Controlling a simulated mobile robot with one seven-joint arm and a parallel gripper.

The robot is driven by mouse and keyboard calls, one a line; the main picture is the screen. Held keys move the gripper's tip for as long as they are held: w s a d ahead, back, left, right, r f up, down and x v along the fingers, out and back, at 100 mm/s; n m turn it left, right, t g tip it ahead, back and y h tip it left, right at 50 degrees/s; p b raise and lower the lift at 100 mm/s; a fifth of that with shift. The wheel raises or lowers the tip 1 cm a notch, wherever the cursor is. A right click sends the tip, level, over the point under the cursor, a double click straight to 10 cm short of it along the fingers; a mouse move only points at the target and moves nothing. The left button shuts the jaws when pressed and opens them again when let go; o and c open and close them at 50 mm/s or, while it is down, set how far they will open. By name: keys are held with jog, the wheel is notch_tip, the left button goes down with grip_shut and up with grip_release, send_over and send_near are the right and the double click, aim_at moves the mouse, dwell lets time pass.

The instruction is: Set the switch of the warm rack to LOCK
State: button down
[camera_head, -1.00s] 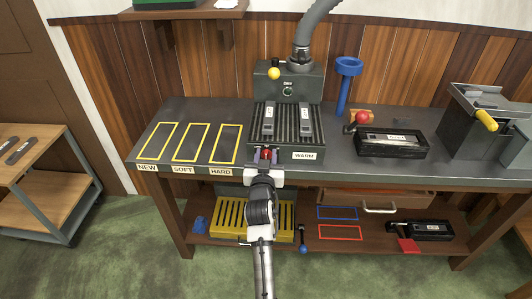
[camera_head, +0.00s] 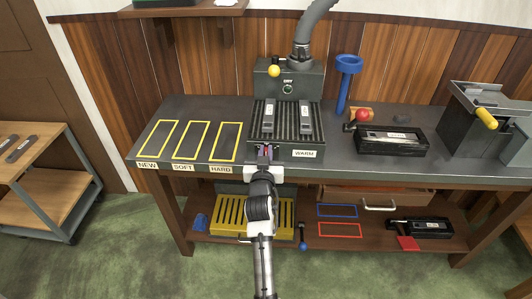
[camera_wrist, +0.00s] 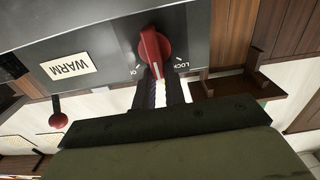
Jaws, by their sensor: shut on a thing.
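The warm rack (camera_head: 287,124) is a dark slatted box on the bench, with a WARM label (camera_head: 304,154) on its front. Its red switch (camera_wrist: 152,46) sits on the front panel in the wrist view. A LOCK marking (camera_wrist: 181,52) is to the right of the switch, and another marking, too small to read surely, is to the left. The switch handle stands nearly upright in that view, between the two markings. My gripper (camera_head: 265,152) is at the rack's front, its fingers (camera_wrist: 157,80) closed on the switch handle. The fingers partly cover the handle's lower end.
Two grey bars lie on the rack slats, with a machine (camera_head: 288,82) behind. Yellow-outlined spaces (camera_head: 191,141) on the left are empty. A black case (camera_head: 391,143) stands to the right. A drawer (camera_head: 376,199) and a yellow slatted box (camera_head: 246,215) are below the bench top.

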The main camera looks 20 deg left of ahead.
jog(key=shift+f, duration=0.15)
jog(key=shift+s+a+f+n+p, duration=0.1)
jog(key=shift+a+f+n+p, duration=0.25)
jog(key=shift+n, duration=1.4)
jog(key=shift+s+a+f+n+p, duration=0.15)
jog(key=shift+n+p, duration=0.25)
jog(key=shift+n, duration=1.3)
jog(key=shift+s+a+f+n+p, duration=0.15)
jog(key=shift+a+n+p, duration=0.25)
jog(key=shift+n, duration=1.35)
jog(key=shift+w+f, duration=0.1)
jog(key=c, duration=1.5)
grip_release()
jog(key=shift+d, duration=0.1)
jog(key=shift+o, duration=0.2)
jog(key=b+v, duration=0.3)
jog(key=v, duration=1)
jog(key=shift+s+r, duration=0.2)
jog(key=shift+s, duration=0.2)
